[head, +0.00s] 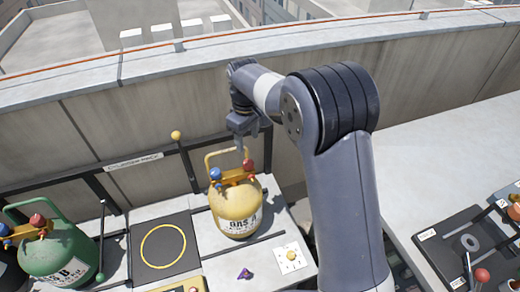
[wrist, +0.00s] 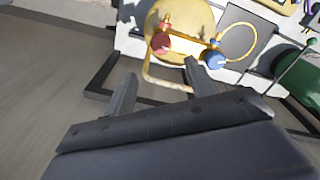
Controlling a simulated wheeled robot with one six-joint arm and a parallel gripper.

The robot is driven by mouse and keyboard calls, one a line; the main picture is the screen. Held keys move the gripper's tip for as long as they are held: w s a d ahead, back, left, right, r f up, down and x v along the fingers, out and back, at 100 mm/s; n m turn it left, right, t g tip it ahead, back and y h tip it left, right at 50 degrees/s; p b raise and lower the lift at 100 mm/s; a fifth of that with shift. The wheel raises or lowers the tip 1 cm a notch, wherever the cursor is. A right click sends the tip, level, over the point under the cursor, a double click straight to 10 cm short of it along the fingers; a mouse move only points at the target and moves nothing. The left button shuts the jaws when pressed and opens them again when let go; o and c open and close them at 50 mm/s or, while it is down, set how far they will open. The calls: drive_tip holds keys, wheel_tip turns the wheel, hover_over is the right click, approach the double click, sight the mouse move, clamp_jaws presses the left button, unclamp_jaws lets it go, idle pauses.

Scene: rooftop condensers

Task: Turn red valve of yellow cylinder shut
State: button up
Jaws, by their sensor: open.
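The yellow cylinder (head: 236,209) stands upright on a light base in the head view, labelled GAS A. On its top are a red valve (head: 248,165) at right and a blue valve (head: 215,173) at left, under a yellow handle loop. My gripper (head: 240,144) is above and just behind the cylinder's top. In the wrist view my gripper (wrist: 158,84) has its fingers spread and nothing between them. There the red valve (wrist: 161,44) lies beyond the fingers, apart from them, and the blue valve (wrist: 216,61) is near the right fingertip. The yellow cylinder (wrist: 185,20) shows behind.
A green cylinder (head: 62,254) with red and blue valves stands at left. A dark plate with a yellow ring (head: 163,246) lies between the cylinders. A black rail labelled CYLINDER RACK (head: 133,161) and a parapet wall (head: 160,105) run behind. A knob-topped lever (head: 176,135) stands nearby.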

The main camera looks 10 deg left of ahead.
sight(248, 163)
wheel_tip(248, 163, down, 10)
drive_tip(key=shift+s+f+p, duration=0.1)
drive_tip(key=shift+f+p, duration=0.15)
drive_tip(key=shift+p, duration=0.6)
drive_tip(key=c, duration=1)
drive_tip(key=shift+o, duration=0.2)
